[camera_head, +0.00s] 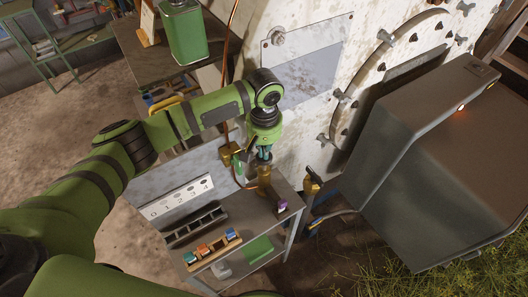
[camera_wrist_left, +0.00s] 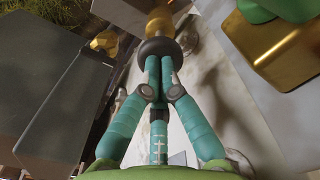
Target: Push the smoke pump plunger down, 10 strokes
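My left gripper (camera_head: 264,154) points down over the small grey bench, with its teal fingers drawn together. Just below it in the head view is an amber, upright cylinder (camera_head: 264,174), which looks like the smoke pump. In the left wrist view the fingertips of my left gripper (camera_wrist_left: 159,68) meet at a dark round knob (camera_wrist_left: 158,47), with the amber body (camera_wrist_left: 160,20) beyond it. The tips seem to touch the knob, but no grip around it shows. The plunger's rod and height are hidden. My right gripper is not in view.
The bench (camera_head: 275,215) holds a dark slotted rack (camera_head: 196,225), colored blocks on a wooden strip (camera_head: 212,249) and a small purple item (camera_head: 282,206). A numbered panel (camera_head: 178,196) stands behind. A large grey box (camera_head: 435,150) stands right. A brass container (camera_wrist_left: 285,50) is close by in the wrist view.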

